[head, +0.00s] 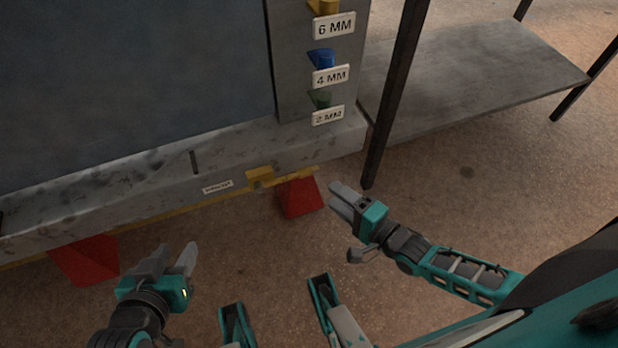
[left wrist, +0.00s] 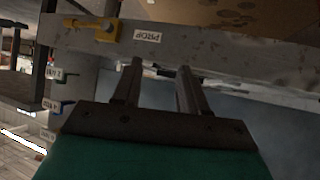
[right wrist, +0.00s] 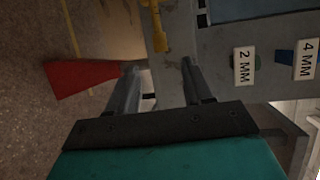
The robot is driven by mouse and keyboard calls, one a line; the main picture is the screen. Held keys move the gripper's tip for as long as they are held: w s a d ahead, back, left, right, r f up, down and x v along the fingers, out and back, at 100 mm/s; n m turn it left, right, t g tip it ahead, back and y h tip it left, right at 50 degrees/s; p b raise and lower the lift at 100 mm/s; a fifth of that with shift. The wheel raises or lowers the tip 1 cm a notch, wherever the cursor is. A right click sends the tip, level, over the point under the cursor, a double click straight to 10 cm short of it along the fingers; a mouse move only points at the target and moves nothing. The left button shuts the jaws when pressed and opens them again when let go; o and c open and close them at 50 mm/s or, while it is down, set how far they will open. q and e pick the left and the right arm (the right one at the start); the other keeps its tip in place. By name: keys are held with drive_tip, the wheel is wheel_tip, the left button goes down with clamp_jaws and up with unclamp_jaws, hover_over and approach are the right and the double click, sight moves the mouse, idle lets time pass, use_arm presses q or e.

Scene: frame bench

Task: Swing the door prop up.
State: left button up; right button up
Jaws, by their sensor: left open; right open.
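The door prop (head: 293,176) is a yellow bar with a yellow block (head: 259,176) at one end. It lies along the lower front rail of the grey frame, right of a small white label (head: 217,186). In the left wrist view the label (left wrist: 147,37) reads PROP, upside down, beside the yellow prop (left wrist: 92,28). The prop also shows in the right wrist view (right wrist: 158,25). My left gripper (head: 175,248) is open and empty, left of the prop and apart from it. My right gripper (head: 336,197) is open and empty, just right of the prop's free end, not visibly touching it.
Red wedge-shaped feet (head: 300,196) (head: 85,260) stand under the rail. The frame's right post carries pegs labelled 6 MM (head: 334,25), 4 MM (head: 330,76) and 2 MM (head: 327,116). A dark-legged bench (head: 480,80) stands at right. The floor before the rail is clear.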

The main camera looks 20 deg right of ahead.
sight(308, 175)
drive_tip(key=b+x, duration=0.2)
drive_tip(key=x, duration=0.8)
drive_tip(key=shift+b, duration=0.35)
clamp_jaws()
